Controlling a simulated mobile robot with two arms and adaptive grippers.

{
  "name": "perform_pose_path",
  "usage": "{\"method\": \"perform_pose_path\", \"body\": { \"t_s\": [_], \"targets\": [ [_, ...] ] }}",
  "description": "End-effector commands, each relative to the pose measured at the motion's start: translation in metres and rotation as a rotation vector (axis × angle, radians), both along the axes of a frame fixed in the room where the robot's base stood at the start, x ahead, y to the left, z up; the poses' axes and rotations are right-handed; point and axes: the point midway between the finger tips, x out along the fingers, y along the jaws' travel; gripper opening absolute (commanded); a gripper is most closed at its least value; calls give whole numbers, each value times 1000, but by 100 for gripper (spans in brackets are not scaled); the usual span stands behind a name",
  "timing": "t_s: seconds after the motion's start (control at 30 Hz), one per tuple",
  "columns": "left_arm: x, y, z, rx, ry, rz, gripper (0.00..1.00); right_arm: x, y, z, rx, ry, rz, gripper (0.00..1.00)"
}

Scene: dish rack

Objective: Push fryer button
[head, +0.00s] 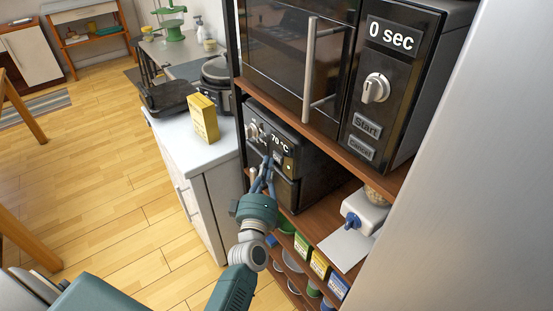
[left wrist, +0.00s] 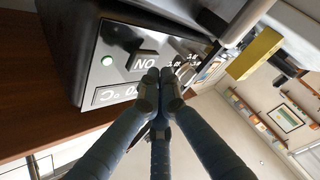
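The fryer (head: 309,164) is a black box on the wooden shelf below the microwave, with a "70 °C" display and a knob on its front. In the left wrist view its front panel (left wrist: 128,66) appears turned over, with a button marked "ON" (left wrist: 144,63), a lit green lamp (left wrist: 107,60) and the display (left wrist: 112,95). My left gripper (head: 267,164) is in front of this panel. Its fingertips (left wrist: 159,76) are together and empty, close beside the "ON" button; I cannot tell whether they touch it. My right gripper is not in view.
The microwave (head: 375,120) sits directly above the fryer, its handle (head: 310,75) sticking out. A white counter (head: 185,143) with a yellow box (head: 203,118) stands to the left. Boxes and dishes fill the lower shelf. A large grey surface (head: 470,190) borders the right.

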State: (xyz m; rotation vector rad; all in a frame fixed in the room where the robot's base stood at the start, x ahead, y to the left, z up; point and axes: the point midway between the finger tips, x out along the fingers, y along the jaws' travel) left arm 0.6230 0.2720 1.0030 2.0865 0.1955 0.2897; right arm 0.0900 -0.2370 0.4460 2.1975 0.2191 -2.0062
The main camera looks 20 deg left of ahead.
Motion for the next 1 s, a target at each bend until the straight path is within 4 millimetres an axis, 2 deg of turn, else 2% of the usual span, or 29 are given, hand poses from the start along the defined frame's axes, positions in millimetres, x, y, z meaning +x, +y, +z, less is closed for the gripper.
{"method": "perform_pose_path", "body": {
  "t_s": [1.0],
  "targets": [
    [8, -5, 0, 0, 0, 0, 0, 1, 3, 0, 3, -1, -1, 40]
  ]
}}
